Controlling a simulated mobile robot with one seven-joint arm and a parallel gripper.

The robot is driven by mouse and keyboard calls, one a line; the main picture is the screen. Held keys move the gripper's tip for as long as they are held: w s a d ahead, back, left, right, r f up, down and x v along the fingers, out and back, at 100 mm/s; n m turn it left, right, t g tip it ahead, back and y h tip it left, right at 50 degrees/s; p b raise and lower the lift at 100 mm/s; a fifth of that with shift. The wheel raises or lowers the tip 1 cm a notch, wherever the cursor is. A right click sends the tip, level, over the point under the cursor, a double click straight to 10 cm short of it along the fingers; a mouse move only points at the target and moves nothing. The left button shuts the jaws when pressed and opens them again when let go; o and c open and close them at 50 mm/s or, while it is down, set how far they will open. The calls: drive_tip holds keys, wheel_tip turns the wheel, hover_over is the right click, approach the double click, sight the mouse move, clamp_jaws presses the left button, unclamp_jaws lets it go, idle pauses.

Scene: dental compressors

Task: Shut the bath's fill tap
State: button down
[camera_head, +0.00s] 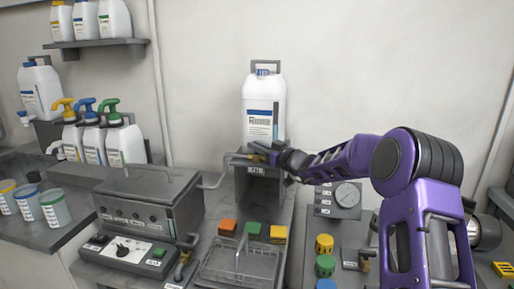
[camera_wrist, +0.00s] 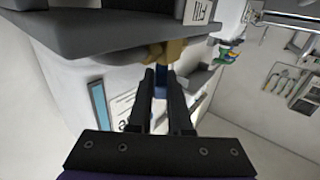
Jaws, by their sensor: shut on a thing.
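The bath (camera_head: 150,215) is a dark grey lidded box with a control panel, at the left on the bench. A brass tap (camera_head: 258,148) sits at the top of a labelled grey stand (camera_head: 243,190), and a pipe (camera_head: 214,183) runs from there toward the bath. My gripper (camera_head: 279,156) is at this tap, reaching in from the right. In the wrist view, its two dark fingers (camera_wrist: 162,92) are closed around a blue handle (camera_wrist: 160,78) below the brass tap body (camera_wrist: 168,52). The fingers hide part of the handle, and I cannot tell its exact angle.
A white jug (camera_head: 258,100) stands on the grey stand, just behind my gripper. A pressure gauge (camera_head: 347,195) is to the right. A wire basket (camera_head: 240,262) is in front.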

drive_tip(key=shift+a+m+t+h, duration=0.15)
drive_tip(key=shift+m+t+h, duration=1.45)
drive_tip(key=shift+h, duration=0.6)
drive_tip(key=shift+m+t+h, duration=0.3)
drive_tip(key=shift+m+h, duration=0.4)
drive_tip(key=shift+h, duration=0.3)
drive_tip(key=c, duration=0.8)
unclamp_jaws()
drive_tip(key=shift+r, duration=0.1)
drive_tip(key=shift+c, duration=0.2)
drive_tip(key=shift+d, duration=0.3)
drive_tip(key=shift+d+y, duration=0.15)
drive_tip(key=shift+y, duration=0.15)
drive_tip(key=shift+r+n+g+y, duration=0.1)
drive_tip(key=shift+n+g+y, duration=0.4)
drive_tip(key=shift+n+y, duration=0.25)
